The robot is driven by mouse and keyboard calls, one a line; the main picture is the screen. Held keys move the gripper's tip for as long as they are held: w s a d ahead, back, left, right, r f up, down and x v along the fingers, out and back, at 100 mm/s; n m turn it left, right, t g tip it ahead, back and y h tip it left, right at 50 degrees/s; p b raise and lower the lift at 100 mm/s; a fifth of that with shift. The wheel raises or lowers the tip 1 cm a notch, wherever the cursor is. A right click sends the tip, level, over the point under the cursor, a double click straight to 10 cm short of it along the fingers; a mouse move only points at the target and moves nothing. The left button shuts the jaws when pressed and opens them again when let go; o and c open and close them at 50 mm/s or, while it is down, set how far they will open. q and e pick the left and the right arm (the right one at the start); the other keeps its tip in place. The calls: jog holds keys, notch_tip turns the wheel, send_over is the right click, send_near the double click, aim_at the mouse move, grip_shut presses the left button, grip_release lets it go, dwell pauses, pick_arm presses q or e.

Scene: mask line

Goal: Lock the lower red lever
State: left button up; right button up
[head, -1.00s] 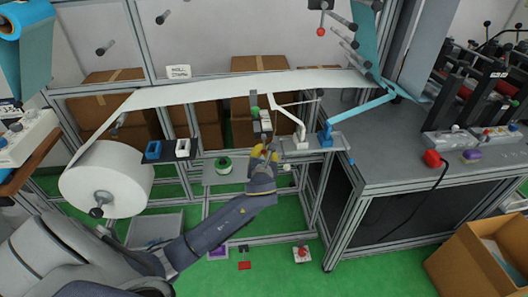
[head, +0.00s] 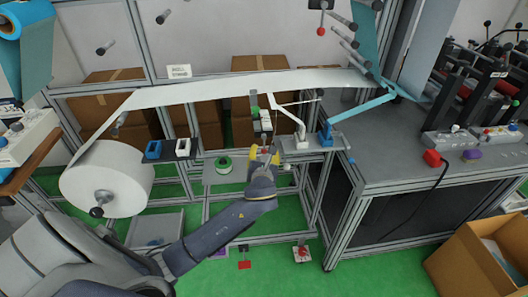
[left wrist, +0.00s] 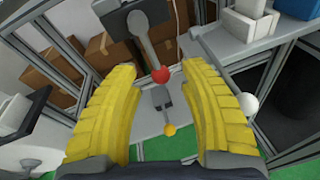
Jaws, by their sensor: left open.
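In the left wrist view, a lever with a red ball knob (left wrist: 161,75) on a grey arm (left wrist: 145,35) points toward my open left gripper (left wrist: 160,70). The red ball shows between the two yellow fingers, near their tips, and I cannot tell that either finger touches it. In the head view my left gripper (head: 263,157) is at the frame below the white web, and it hides this lever's knob. Another red ball knob (head: 320,32) hangs at the top of the frame. My right gripper is not in view.
A small orange knob (left wrist: 169,130) and a white ball (left wrist: 249,104) are close to the fingers. White (head: 300,138) and blue (head: 326,138) brackets stand right of the gripper. A white roll (head: 125,180) is at the left. A grey bench (head: 400,165) stands right.

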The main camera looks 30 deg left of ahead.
pick_arm(q)
jog(key=v, duration=1)
jog(key=shift+d, duration=0.1)
